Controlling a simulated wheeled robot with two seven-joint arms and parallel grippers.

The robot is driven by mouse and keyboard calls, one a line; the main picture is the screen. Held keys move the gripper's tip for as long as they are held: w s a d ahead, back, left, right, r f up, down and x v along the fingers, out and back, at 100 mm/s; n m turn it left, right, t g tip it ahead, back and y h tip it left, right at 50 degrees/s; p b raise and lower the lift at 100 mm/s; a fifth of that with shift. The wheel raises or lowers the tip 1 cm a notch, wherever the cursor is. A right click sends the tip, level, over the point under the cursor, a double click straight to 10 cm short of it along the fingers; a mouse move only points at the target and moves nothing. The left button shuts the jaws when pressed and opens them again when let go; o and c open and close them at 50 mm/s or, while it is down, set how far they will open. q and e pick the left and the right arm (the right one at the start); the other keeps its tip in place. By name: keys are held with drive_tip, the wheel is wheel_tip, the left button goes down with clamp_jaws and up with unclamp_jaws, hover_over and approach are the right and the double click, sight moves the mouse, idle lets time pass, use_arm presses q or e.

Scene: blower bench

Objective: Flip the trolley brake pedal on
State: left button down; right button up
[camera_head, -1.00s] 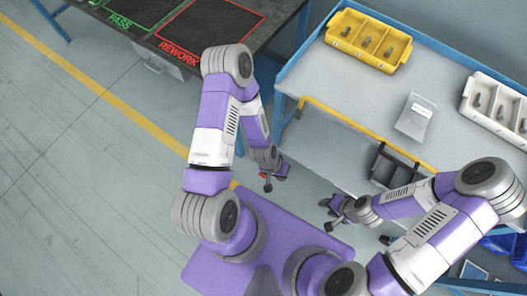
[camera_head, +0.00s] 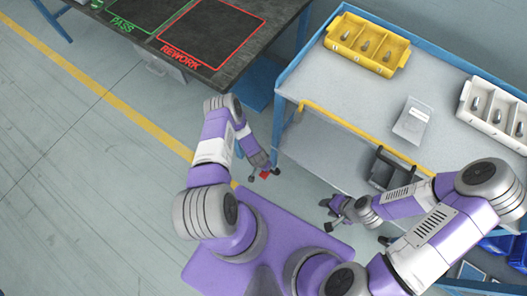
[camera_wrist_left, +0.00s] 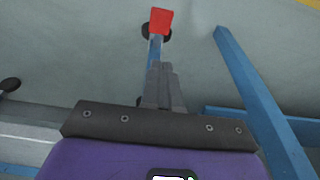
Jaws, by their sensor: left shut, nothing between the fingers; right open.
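The red brake pedal (camera_wrist_left: 161,20) shows at the top of the left wrist view, with a dark round part behind it. In the head view only a small red patch of the pedal (camera_head: 264,175) shows beside my left gripper (camera_head: 265,173). My left gripper (camera_wrist_left: 161,70) is shut and empty, its fingers pointing toward the pedal. I cannot tell whether they touch it. The blue-framed trolley (camera_head: 330,80) stands at the right. My right gripper (camera_head: 332,214) is open and empty, low in front of the trolley.
A yellow bin (camera_head: 367,43) and a white bin (camera_head: 492,115) with parts stand on the trolley top, with a grey scale-like device (camera_head: 412,121). The trolley has a yellow handle rail (camera_head: 345,122). A dark bench (camera_head: 150,32) is at upper left. The floor at left is clear.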

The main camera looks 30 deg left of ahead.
use_arm(q)
drive_tip(key=b, duration=0.5)
hover_over(264, 174)
drive_tip(key=f, duration=1)
drive_tip(key=shift+w+f, duration=0.25)
drive_tip(key=shift+f, duration=0.05)
drive_tip(key=shift+s+f+b, duration=0.25)
drive_tip(key=shift+f+b, duration=0.15)
drive_tip(key=shift+f, duration=0.35)
drive_tip(key=shift+s+f+b, duration=0.25)
drive_tip(key=shift+f+b, duration=0.15)
drive_tip(key=shift+f, duration=0.3)
drive_tip(key=shift+s+f, duration=0.1)
